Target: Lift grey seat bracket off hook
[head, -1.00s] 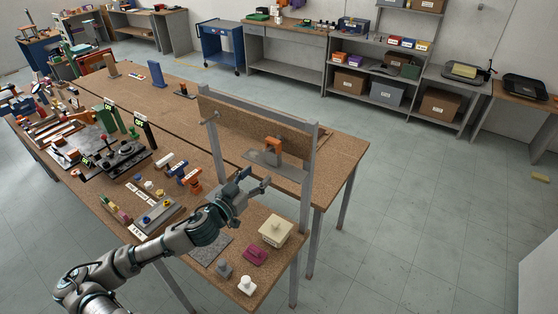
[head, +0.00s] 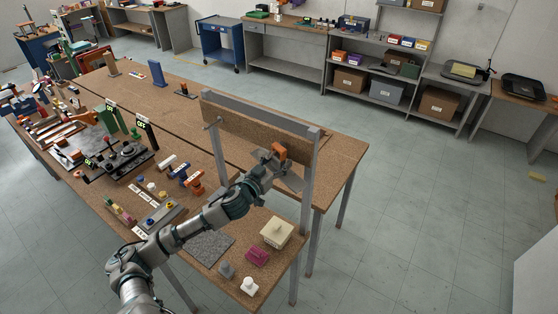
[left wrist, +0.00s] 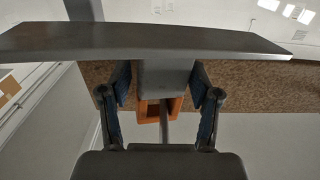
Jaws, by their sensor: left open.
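The grey seat bracket (head: 291,180) hangs at an orange hook (head: 279,151) in front of the brown board, between two grey posts. In the left wrist view the bracket's wide dark plate (left wrist: 150,39) spans the top, and its grey block (left wrist: 166,79) drops below it. The orange hook (left wrist: 152,108) shows behind the block. My left gripper (head: 270,166) is at the bracket and hides part of it. In the left wrist view my left gripper (left wrist: 160,88) is open, with a finger on each side of the block. My right gripper is in neither view.
The brown board (head: 255,129) stands close behind the bracket, and the right post (head: 308,170) is close beside it. A cream box (head: 276,233), a magenta block (head: 257,257) and small grey and white parts sit at the bench's near right corner.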

